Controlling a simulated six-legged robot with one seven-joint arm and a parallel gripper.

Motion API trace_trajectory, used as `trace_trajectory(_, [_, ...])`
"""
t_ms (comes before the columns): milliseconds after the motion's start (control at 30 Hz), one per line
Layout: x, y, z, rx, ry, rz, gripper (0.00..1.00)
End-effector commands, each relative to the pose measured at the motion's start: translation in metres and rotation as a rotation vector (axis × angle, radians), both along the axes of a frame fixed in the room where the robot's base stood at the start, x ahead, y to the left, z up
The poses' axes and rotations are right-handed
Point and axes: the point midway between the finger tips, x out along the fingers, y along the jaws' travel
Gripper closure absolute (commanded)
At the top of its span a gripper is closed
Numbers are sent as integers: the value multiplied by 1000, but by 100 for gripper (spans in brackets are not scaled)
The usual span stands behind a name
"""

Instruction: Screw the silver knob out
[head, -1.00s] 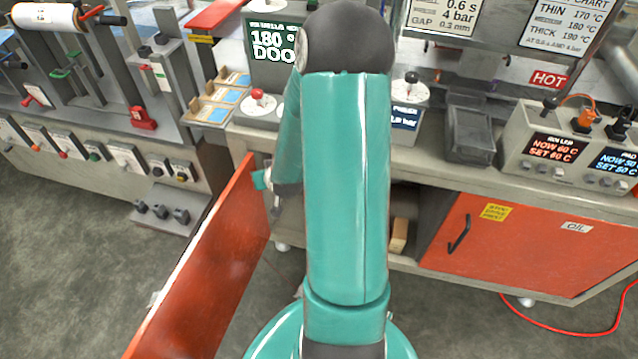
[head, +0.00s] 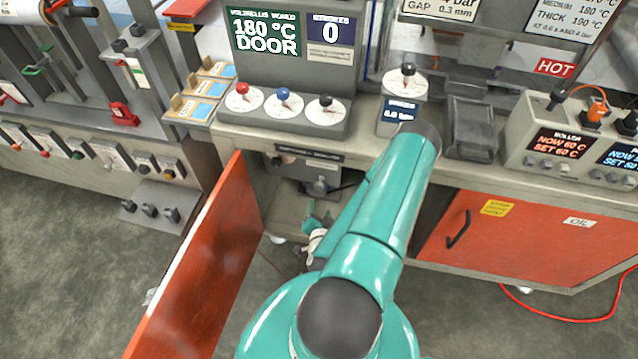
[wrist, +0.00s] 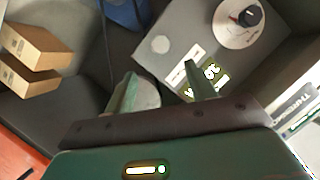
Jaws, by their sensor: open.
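My gripper (wrist: 161,78) is open, with its two fingers apart and nothing clearly held between them. In the head view my gripper (head: 318,222) is small and low, at the mouth of the open cabinet. In the wrist view a pale grey rounded part (wrist: 146,94), possibly the silver knob, shows just behind the left finger, which partly hides it; I cannot tell whether they touch. Beyond the fingers is a grey unit (wrist: 170,42) with a pale disc, a lit display and a black-knobbed dial (wrist: 249,17). The silver knob cannot be picked out in the head view.
The orange cabinet door (head: 205,265) stands open left of my arm. Brown boxes (wrist: 35,47) and a blue object (wrist: 126,12) lie inside the cabinet. The counter above carries a console (head: 290,105) with red, blue and black knobs. A closed orange door (head: 500,240) is at right.

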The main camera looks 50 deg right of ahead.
Motion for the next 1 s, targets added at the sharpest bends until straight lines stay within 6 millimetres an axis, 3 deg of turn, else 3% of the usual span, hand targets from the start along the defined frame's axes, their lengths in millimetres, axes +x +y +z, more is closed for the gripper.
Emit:
trace_trajectory(167, [9,-13,-5,-2,-3,-4,45])
trace_trajectory(700, [70,-90,-35,-2,-1,-4,45])
trace_trajectory(1000, [81,-104,-40,-1,-1,-3,45])
